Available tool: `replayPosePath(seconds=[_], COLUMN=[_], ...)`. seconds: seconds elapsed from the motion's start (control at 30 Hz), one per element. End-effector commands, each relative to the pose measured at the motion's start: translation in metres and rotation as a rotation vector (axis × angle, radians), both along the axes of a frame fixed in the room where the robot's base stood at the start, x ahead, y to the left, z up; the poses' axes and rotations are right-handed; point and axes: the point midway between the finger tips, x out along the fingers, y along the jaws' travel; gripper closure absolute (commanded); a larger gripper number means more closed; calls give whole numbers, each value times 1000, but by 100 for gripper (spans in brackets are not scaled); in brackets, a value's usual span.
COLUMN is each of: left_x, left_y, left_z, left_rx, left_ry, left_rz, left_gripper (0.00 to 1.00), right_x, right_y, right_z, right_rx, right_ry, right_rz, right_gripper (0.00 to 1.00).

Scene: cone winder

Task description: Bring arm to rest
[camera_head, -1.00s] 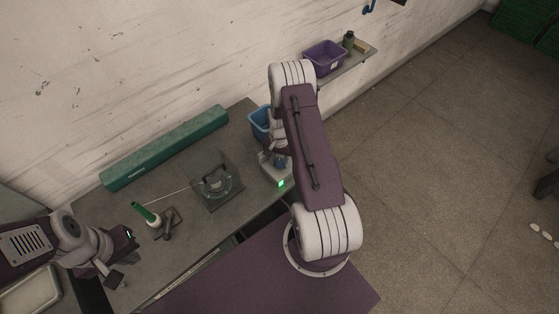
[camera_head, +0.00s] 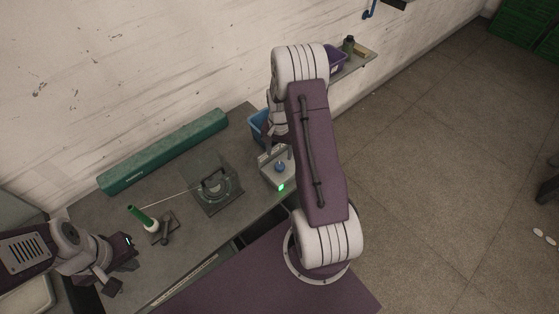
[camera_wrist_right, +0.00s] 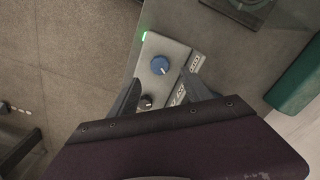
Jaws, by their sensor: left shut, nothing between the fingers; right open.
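My left gripper (camera_head: 113,283) is at the lower left in the head view, shut and empty, by the left end of the grey table (camera_head: 190,250). My right arm (camera_head: 318,150) rises at the centre. The box has a blue knob (camera_wrist_right: 160,65), a dark knob (camera_wrist_right: 146,102) and a lit green lamp (camera_wrist_right: 144,36). Nothing is between the fingers.
A green cone (camera_head: 138,216) on a stand holds a thread running to the clear-covered winder (camera_head: 215,190). A long green case (camera_head: 165,150) lies along the wall. A blue bin (camera_head: 258,125) stands behind the control box. A wall shelf (camera_head: 365,58) holds a purple bin (camera_head: 337,60).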

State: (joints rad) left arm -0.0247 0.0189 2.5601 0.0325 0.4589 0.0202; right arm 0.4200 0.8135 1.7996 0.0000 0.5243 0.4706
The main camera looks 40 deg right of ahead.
Motion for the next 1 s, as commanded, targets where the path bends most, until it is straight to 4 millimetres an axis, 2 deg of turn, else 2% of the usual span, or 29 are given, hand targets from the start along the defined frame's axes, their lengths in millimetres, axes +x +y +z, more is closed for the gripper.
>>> replayPosePath(seconds=[0.17,0.67,0.77,0.83,0.87,0.93,1.0], left_x=[0,0,0,0,0,0,0], left_y=[0,0,0,0,0,0,0], left_z=[-2,-4,-14,-26,-31,-41,-49], left_rx=[0,0,0,0,0,0,0], left_ry=[0,0,0,0,0,0,0], left_rz=[0,0,0,0,0,0,0], left_gripper=[100,100,100,100,100,100,100], right_x=[-1,2,25,34,32,13,-16], right_y=[0,4,20,52,68,106,137], right_z=[10,8,24,48,58,75,85], right_rx=[1,0,-25,-41,-44,-47,-46], right_ry=[1,0,-61,-116,-135,-164,-183], right_rz=[0,11,71,151,188,299,430], right_gripper=[43,43,43,43,43,43,43])
